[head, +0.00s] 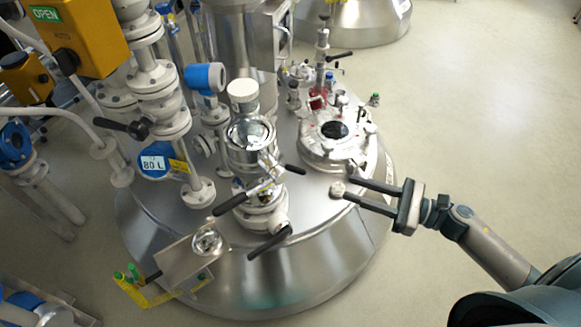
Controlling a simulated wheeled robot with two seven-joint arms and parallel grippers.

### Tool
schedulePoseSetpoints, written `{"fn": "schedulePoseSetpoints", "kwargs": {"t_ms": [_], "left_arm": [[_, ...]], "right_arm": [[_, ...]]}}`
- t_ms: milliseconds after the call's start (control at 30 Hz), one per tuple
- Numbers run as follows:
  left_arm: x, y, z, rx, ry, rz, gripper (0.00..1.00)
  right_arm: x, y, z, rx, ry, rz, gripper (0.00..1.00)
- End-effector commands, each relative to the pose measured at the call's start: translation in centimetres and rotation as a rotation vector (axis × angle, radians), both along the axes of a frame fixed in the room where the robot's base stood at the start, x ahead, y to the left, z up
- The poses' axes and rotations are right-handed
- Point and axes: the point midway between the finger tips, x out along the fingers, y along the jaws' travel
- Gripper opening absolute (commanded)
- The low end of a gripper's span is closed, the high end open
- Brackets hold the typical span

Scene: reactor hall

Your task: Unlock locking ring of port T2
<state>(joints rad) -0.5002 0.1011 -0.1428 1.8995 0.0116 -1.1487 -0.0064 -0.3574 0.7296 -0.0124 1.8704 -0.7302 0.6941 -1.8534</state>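No T2 label is readable, so I cannot tell which port is T2. A port assembly (260,200) with metal clamps and black handles stands in the middle of the steel vessel lid (300,215). Its upper part carries a shiny round cover and a white cap. My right gripper (349,188) is open at the lid's right side, its two dark fingers pointing left. A small pale round fitting (338,188) lies at the fingertips; I cannot tell whether they touch it. My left gripper is not in view.
A round flanged hatch (322,151) with a dark window sits behind the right gripper. Pipes and a blue-capped instrument (204,79) crowd the left. A yellow box (88,36) marked OPEN hangs upper left. A metal plate (192,257) sits at the front left. Floor at right is clear.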

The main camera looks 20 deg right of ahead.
Motion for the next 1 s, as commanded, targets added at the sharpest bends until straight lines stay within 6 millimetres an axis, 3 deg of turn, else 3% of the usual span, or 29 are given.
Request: {"fn": "schedulePoseSetpoints", "kwargs": {"t_ms": [433, 1000], "left_arm": [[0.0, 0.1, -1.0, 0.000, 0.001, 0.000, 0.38], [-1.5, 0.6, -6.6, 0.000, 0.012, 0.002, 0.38]], "right_arm": [[1.6, 1.7, 0.2, 0.003, 0.000, -0.002, 0.30], [7.6, 9.3, 0.3, 0.004, 0.000, -0.002, 0.30]]}}
